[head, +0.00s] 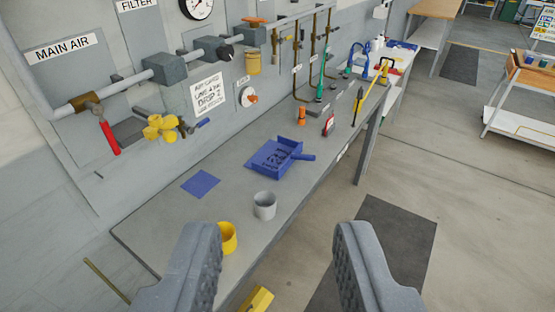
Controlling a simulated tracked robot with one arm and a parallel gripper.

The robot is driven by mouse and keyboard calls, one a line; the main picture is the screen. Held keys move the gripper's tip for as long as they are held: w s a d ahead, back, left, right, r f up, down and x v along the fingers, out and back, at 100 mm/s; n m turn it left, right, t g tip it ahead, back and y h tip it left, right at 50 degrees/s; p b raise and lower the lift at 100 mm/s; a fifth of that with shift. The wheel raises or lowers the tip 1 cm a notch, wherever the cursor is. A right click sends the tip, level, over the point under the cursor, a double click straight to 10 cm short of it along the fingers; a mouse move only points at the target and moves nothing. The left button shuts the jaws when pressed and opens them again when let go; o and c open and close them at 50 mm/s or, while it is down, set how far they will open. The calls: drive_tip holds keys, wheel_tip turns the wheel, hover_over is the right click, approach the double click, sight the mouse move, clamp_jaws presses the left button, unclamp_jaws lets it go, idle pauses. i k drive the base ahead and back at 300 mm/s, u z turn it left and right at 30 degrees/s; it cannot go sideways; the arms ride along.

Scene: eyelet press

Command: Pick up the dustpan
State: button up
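The blue dustpan (272,158) lies on the grey bench, with its short handle pointing to the right. Its pan has dark markings or cut-outs that I cannot make out clearly. My gripper (285,245) is at the bottom of the view, with its two grey padded fingers wide apart and nothing between them. The dustpan is beyond the fingertips, farther along the bench, and not touched.
A grey cup (264,206) and a yellow cup (228,238) stand on the bench nearer than the dustpan. A flat blue square (201,184) lies to its left. An orange item (301,116) and several tools stand beyond. Pipes and valves (165,68) line the wall.

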sight(272, 161)
drive_tip(key=z, duration=0.35)
drive_tip(key=i, duration=1.65)
drive_tip(key=z, duration=0.05)
